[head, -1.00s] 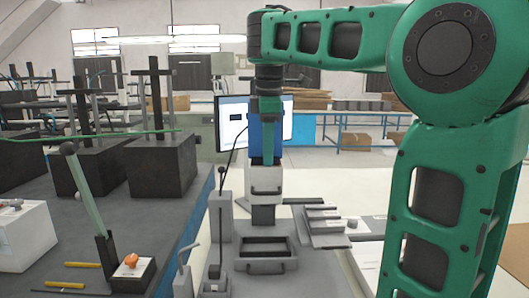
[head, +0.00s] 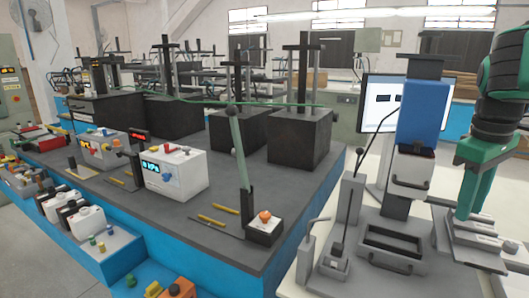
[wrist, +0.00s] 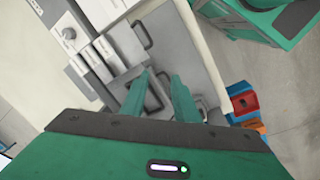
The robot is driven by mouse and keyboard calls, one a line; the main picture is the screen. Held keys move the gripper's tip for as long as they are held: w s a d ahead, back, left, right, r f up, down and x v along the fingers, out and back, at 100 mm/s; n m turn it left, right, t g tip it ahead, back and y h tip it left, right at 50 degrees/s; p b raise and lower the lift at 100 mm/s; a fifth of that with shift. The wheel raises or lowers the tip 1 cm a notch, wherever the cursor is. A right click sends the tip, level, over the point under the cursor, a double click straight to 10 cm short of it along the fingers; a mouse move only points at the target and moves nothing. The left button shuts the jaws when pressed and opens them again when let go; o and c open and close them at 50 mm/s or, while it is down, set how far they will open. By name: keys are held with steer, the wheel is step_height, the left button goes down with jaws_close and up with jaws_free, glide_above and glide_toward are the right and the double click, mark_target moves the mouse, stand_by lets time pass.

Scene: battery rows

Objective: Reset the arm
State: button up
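My gripper (head: 470,208) is green and hangs pointing down at the right edge of the head view, just right of the blue-topped press (head: 424,112). Its fingers are in front of the labelled grey blocks. In the wrist view my gripper (wrist: 162,76) shows two green fingers with a gap between them and nothing held. Grey trays with handles (wrist: 143,36) lie beyond the fingertips. Most of my arm is out of the head view. Whether the fingertips touch anything cannot be told.
A grey tray with a handle (head: 392,240) sits below the press. A monitor (head: 380,98) stands behind it. Grey labelled blocks (head: 482,240) lie on the right. A lever (head: 240,160) stands on the left bench. Red and blue bins (wrist: 243,103) show in the wrist view.

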steer(key=s+a+f+m+y, duration=0.1)
steer(key=s+a+f+m, duration=0.1)
steer(key=s+f+m, duration=0.8)
steer(key=s+f, duration=0.5)
steer(key=s, duration=0.1)
steer(key=shift+s+f+m+g, duration=0.25)
steer(key=shift+m+g, duration=0.05)
steer(key=shift+w+f, duration=0.2)
steer(key=shift+w, duration=0.4)
